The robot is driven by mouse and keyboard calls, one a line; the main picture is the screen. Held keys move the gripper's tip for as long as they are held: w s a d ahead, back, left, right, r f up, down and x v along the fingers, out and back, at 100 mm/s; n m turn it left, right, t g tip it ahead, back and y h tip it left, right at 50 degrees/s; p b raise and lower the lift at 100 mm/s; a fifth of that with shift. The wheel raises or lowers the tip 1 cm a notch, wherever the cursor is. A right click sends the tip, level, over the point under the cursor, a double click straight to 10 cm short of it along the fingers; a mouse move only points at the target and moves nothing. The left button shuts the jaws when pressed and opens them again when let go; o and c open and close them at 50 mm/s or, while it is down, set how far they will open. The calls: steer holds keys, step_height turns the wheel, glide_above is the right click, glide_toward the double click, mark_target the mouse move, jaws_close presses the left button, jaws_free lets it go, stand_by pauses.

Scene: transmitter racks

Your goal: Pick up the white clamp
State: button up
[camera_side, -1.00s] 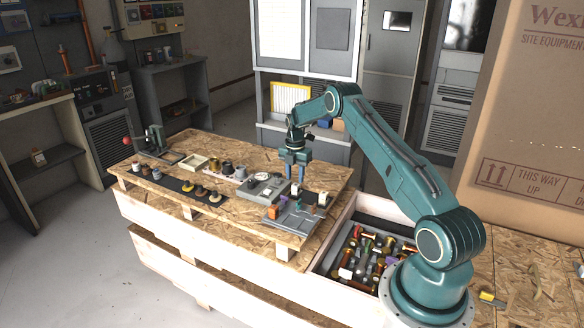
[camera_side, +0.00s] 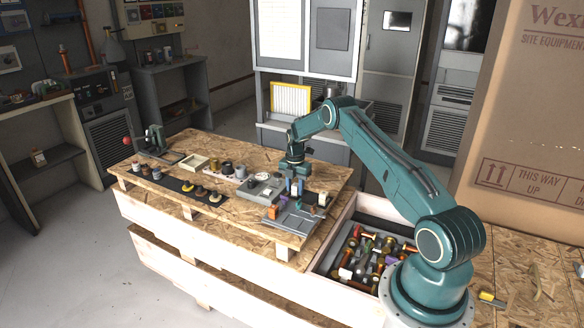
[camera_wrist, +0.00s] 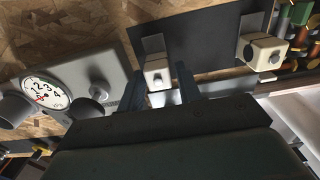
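A small white clamp (camera_wrist: 157,76), block-shaped with a dark stud on its face, stands in front of an upright grey plate in the wrist view. In the side view it shows as a small white patch (camera_side: 294,188) below my wrist. My gripper (camera_wrist: 159,88) is open, with one dark finger on each side of the white clamp. Gaps seem to show between the fingers and the clamp; contact cannot be made out. A second, cream-coloured block (camera_wrist: 262,52) sits to the right, also beside a grey plate, outside the fingers.
A grey instrument box with a round dial (camera_wrist: 45,92) and knobs stands close left of my gripper. A black mat (camera_wrist: 205,48) lies under the blocks. A grey tray (camera_side: 290,220) with coloured parts is in front. A bin of loose parts (camera_side: 347,262) lies to the right.

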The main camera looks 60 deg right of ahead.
mark_target(295, 186)
stand_by(0.3)
jaws_close()
steer(key=shift+r, duration=0.1)
step_height(295, 186, up, 20)
stand_by(0.8)
stand_by(0.4)
